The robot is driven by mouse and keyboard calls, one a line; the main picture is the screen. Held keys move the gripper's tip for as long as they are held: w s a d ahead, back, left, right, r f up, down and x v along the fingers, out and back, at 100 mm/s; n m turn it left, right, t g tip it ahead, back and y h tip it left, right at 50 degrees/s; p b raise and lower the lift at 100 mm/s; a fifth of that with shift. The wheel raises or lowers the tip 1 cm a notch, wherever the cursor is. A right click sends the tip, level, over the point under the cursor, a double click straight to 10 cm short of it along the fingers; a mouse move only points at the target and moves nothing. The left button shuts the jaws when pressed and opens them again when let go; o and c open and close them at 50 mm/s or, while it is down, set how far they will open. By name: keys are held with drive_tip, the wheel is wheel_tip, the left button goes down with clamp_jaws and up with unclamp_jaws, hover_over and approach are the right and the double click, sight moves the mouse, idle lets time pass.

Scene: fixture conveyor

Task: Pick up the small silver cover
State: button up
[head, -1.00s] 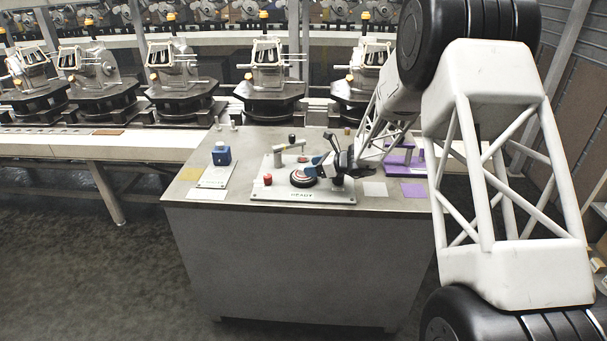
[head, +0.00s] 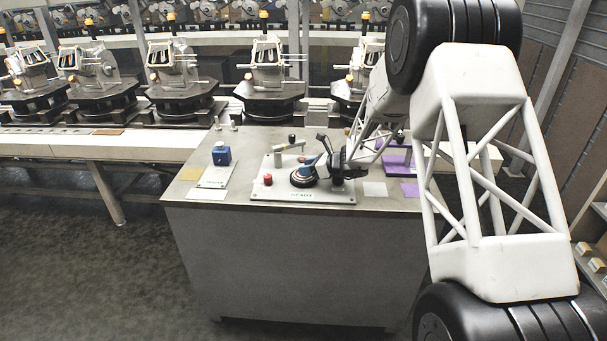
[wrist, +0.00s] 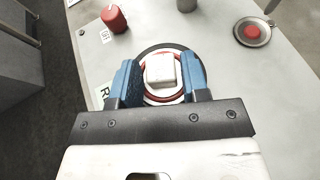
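My gripper (wrist: 160,80) has two blue fingers, set apart on either side of a pale square knob (wrist: 160,72). Small gaps show between knob and fingers, so it looks open. The knob tops a round piece with white, red and dark rings (wrist: 185,55), partly hidden by the fingers. In the head view my gripper (head: 311,168) is low over this round piece (head: 302,179) on the grey plate. A small round silver piece with a red centre (wrist: 236,34) lies at upper right in the wrist view. I cannot tell which one is the silver cover.
A red knob (wrist: 114,18) and a grey post (wrist: 187,5) stand on the plate (wrist: 220,75). In the head view a blue block (head: 221,155) is at left and purple pieces (head: 397,164) at right. A conveyor with fixtures (head: 268,100) runs behind the table.

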drive_tip(key=c, duration=0.6)
drive_tip(key=shift+r, duration=0.1)
drive_tip(key=shift+r, duration=1.45)
drive_tip(key=shift+s+d+r, duration=0.1)
drive_tip(key=shift+s+r, duration=0.15)
drive_tip(key=shift+s, duration=0.05)
drive_tip(key=s+d, duration=0.1)
drive_tip(key=s, duration=0.4)
drive_tip(key=s+d+r, duration=0.1)
drive_tip(key=s, duration=0.4)
drive_tip(key=s+d, duration=0.1)
drive_tip(key=s, duration=0.4)
drive_tip(key=shift+d+r, duration=0.2)
drive_tip(key=shift+d, duration=0.2)
